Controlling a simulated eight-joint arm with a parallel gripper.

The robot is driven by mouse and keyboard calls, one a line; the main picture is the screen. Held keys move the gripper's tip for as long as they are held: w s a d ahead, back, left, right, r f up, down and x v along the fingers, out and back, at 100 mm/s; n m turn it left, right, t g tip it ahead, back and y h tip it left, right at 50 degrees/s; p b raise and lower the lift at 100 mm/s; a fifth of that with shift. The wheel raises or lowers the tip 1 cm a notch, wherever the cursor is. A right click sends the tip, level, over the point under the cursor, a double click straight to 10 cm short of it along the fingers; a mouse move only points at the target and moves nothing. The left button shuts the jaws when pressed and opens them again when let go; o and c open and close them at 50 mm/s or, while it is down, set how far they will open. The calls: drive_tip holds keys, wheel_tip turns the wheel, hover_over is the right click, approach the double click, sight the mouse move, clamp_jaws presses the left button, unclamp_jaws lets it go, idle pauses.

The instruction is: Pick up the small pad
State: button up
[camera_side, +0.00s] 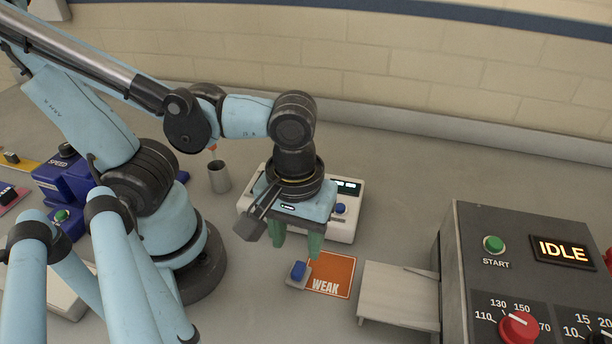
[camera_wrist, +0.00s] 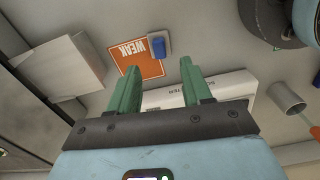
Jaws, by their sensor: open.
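The small pad (camera_side: 299,281) is a light grey plate with a blue block on top. It lies at the left edge of an orange card (camera_side: 333,277) marked WEAK, on the bench. In the wrist view the pad (camera_wrist: 158,46) shows just beyond my fingertips, roughly in line with the gap between them. My gripper (camera_side: 297,250) points down with its two green fingers apart and nothing between them. It hangs above and slightly behind the pad, and it also shows in the wrist view (camera_wrist: 160,66).
A white device (camera_side: 347,224) with a display and blue button stands behind the gripper. A metal cup (camera_side: 219,178) holding an orange-handled tool is to its left. A pale tray (camera_side: 398,294) and the grey dryer panel (camera_side: 470,250), reading IDLE, lie to the right of the card.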

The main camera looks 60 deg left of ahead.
sight(299, 266)
drive_tip(key=shift+w+a+f, duration=0.1)
drive_tip(key=shift+f, duration=1.6)
drive_tip(key=shift+w+a+f, duration=0.1)
drive_tip(key=shift+f, duration=1.55)
drive_tip(key=shift+c, duration=0.3)
clamp_jaws()
